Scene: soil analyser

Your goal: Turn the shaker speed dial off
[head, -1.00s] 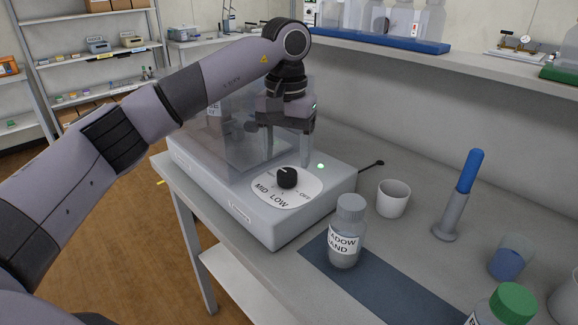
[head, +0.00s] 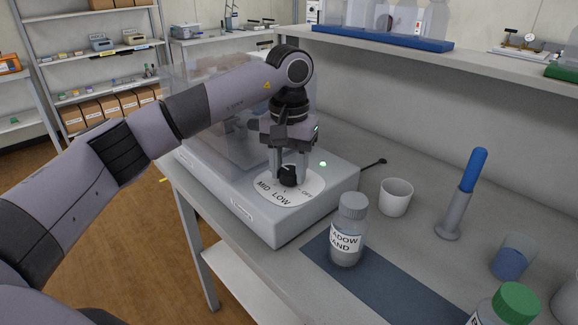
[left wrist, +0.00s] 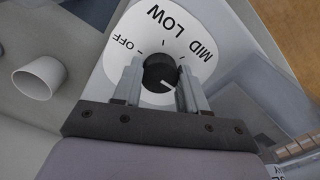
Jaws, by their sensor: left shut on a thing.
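The shaker (head: 262,222) is a grey box on the bench with a clear cover over its rear part. Its black speed dial (head: 289,181) sits on a white label plate with OFF, LOW and MID printed around it; part of the plate is hidden. My left gripper (head: 290,173) points down over the dial and is shut on it. In the left wrist view the two fingers flank the dial (left wrist: 159,72). The dial's white mark points toward the lower right there, away from OFF. A green light (head: 323,164) glows on the shaker's top. My right gripper is out of view.
A white cup (head: 396,197), a blue-handled tool (head: 462,195) and a green-capped bottle (head: 508,304) stand to the right. A shelf runs along the wall behind.

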